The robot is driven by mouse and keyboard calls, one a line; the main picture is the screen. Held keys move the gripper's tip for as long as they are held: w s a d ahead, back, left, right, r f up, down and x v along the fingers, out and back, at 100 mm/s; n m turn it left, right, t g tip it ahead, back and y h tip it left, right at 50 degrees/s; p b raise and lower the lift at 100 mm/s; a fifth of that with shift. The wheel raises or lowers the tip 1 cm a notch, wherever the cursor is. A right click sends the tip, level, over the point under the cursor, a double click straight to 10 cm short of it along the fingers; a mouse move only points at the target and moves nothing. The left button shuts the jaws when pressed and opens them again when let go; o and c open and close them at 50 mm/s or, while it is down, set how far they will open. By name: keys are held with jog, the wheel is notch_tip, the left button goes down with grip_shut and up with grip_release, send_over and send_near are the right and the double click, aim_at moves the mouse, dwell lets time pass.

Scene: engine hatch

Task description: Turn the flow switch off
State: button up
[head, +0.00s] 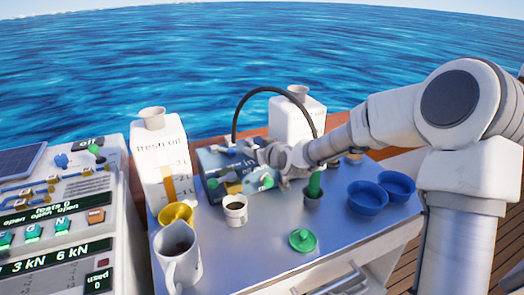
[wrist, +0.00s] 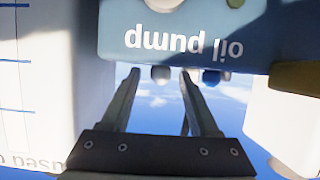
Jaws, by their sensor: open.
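The blue-grey oil pump box (head: 208,160) stands on the metal table in the head view. Its "oil pump" label shows upside down in the wrist view (wrist: 255,45). My gripper (head: 266,156) is at the right end of the box, partly covering its face. In the wrist view my gripper (wrist: 161,72) is open, and its two fingers reach to the box's edge. Small rounded pieces show at that edge, one between the fingertips. A green knob (head: 267,181) and a yellow part (head: 233,188) are on the box's front. I cannot tell which piece is the flow switch.
A fresh oil container (head: 160,150) and another white container (head: 291,122) stand behind, with a black hose (head: 262,90) arching over. A yellow funnel (head: 176,213), a mug (head: 178,255), a small cup (head: 235,210), a green cap (head: 302,240) and blue bowls (head: 367,197) surround the box.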

jog(key=p+v, duration=0.6)
jog(key=v, duration=1.1)
jog(key=shift+s, duration=0.15)
